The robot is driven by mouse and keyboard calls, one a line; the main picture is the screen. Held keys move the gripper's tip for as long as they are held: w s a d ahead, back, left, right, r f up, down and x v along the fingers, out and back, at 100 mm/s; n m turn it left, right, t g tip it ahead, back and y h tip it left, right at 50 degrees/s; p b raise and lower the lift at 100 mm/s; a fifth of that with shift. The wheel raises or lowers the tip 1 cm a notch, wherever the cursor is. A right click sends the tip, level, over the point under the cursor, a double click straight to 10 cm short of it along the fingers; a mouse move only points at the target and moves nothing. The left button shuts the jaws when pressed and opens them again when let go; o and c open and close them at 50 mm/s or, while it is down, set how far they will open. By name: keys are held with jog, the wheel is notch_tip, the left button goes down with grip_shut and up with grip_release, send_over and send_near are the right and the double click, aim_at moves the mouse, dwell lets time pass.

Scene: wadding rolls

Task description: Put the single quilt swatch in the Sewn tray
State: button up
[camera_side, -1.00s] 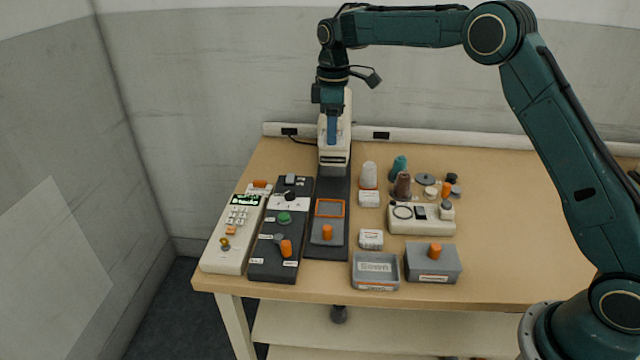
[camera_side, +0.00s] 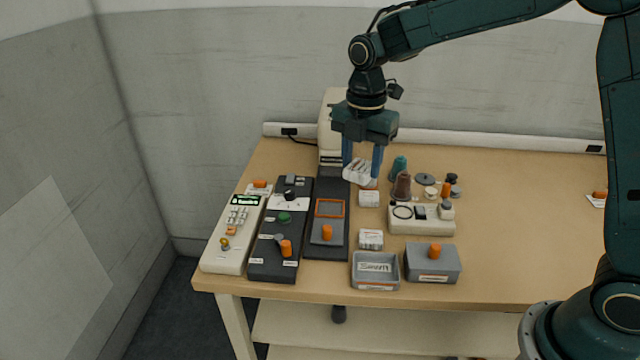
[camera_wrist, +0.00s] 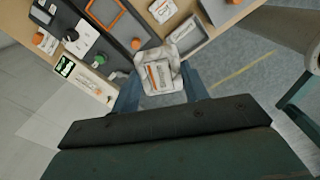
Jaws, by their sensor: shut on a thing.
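My gripper (camera_side: 361,168) is shut on a white, puffy, quilt-like swatch (camera_side: 357,173), held in the air above the back middle of the table. In the wrist view, the swatch (camera_wrist: 160,77) sits between the two blue fingers of my gripper (camera_wrist: 163,88) and shows an orange and grey printed label. The grey Sewn tray (camera_side: 376,283) is at the table's front edge, toward the viewer from my gripper. It looks empty, with its lettering visible on the floor.
A grey lidded box (camera_side: 433,265) with an orange knob stands right of the tray. White labelled packs (camera_side: 371,239) lie behind it. Thread cones (camera_side: 401,187) and a cream device (camera_side: 422,220) are to the right. Dark control panels (camera_side: 280,230) are left. The far right tabletop is mostly clear.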

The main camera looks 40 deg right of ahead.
jog(key=s+a+f+n, duration=0.1)
jog(key=s+n, duration=0.5)
jog(key=s, duration=0.2)
send_over(375, 274)
notch_tip(375, 274, down, 16)
jog(key=shift+f, duration=0.25)
dwell(0.4)
jog(key=shift+f, duration=1.9)
jog(key=shift+f, duration=0.1)
jog(key=o, duration=0.7)
jog(key=shift+o, duration=0.2)
notch_tip(375, 274, up, 12)
